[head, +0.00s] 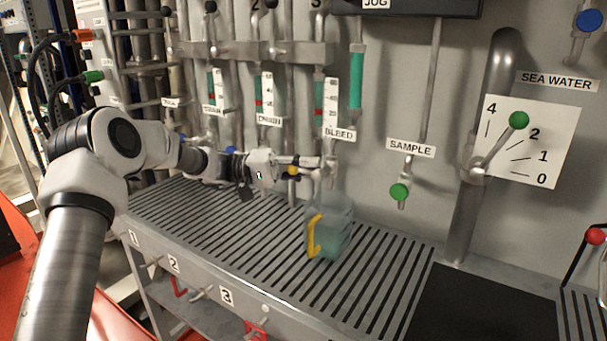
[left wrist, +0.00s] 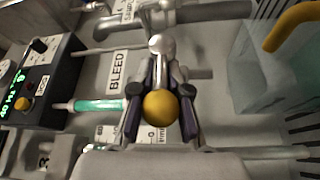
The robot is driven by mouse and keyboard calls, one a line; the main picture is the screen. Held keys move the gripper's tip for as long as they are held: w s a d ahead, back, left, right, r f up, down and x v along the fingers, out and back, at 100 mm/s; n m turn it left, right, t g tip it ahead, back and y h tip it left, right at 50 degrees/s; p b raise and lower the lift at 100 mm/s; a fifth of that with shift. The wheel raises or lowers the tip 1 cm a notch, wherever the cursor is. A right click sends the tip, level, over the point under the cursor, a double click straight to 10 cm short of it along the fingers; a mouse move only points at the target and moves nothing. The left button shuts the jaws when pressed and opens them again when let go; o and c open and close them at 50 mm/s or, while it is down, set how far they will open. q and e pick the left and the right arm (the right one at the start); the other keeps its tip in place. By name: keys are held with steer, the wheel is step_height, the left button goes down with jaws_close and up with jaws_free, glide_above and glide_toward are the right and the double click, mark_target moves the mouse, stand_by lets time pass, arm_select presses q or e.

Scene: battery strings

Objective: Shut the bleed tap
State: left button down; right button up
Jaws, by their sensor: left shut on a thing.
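The bleed tap shows as a lever with a yellow ball knob (head: 292,171) below the BLEED label (head: 340,133). In the left wrist view the yellow knob (left wrist: 160,107) lies between the fingers, with the grey lever running up from it. My left gripper (head: 300,162) is shut on this tap handle, reaching in from the left. A clear jug (head: 340,222) with a yellow handle stands on the slatted bench under the tap and holds some greenish liquid. The tap's outlet is partly hidden by the gripper. My right gripper is not in view.
The slatted bench top (head: 215,225) is clear left of the jug. Glass tubes and vertical pipes stand behind the gripper. To the right are a SAMPLE tap with a green knob (head: 399,191) and a large green-knobbed lever (head: 518,120) on a numbered plate.

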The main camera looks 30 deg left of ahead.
arm_select(q)
steer(key=shift+s+d+f, duration=0.1)
steer(key=shift+s+f, duration=0.05)
steer(key=shift+f, duration=0.4)
steer(key=c, duration=1.2)
jaws_free()
steer(key=shift+s+r, duration=0.25)
steer(key=shift+r, duration=0.1)
steer(key=shift+w, duration=0.1)
